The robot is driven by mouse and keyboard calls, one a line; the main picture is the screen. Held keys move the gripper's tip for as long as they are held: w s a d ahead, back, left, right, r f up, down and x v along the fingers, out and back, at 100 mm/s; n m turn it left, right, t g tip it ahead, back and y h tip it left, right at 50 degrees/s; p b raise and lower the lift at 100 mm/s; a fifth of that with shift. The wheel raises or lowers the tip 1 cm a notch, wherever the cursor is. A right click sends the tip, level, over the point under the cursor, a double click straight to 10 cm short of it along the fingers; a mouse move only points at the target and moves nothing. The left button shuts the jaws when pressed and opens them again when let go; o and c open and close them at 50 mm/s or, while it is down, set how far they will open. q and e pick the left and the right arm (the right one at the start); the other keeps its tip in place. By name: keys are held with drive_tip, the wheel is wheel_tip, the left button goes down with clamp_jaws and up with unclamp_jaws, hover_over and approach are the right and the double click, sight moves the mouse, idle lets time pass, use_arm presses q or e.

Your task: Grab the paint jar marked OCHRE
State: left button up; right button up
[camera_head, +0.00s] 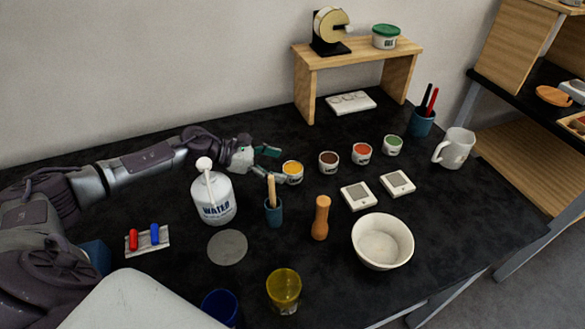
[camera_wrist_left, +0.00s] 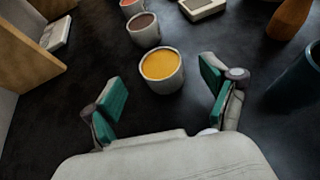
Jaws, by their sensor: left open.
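The paint jar with yellow-orange paint (camera_head: 293,172), the ochre-coloured one, stands upright on the black table; its label is too small to read. It also shows in the left wrist view (camera_wrist_left: 161,70), just beyond my fingertips and centred between them. My left gripper (camera_head: 269,164) is open beside the jar, with its teal finger pads apart and nothing between them. In the left wrist view the left gripper (camera_wrist_left: 162,98) spans wider than the jar. A brown paint jar (camera_head: 328,162), a red one (camera_head: 362,153) and a green one (camera_head: 393,145) stand in a row to the right. My right gripper is not in view.
A white WATER bottle (camera_head: 214,199) and a blue cup with a wooden handle (camera_head: 273,211) stand close in front of my left gripper. A wooden peg (camera_head: 321,218), white bowl (camera_head: 382,241) and yellow cup (camera_head: 284,289) are nearer. A wooden shelf (camera_head: 305,83) stands behind.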

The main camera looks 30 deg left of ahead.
sight(293, 173)
use_arm(q)
drive_tip(key=shift+x, duration=1.4)
drive_tip(key=c, duration=1.3)
drive_tip(key=shift+r, duration=0.1)
drive_tip(key=shift+c, duration=0.3)
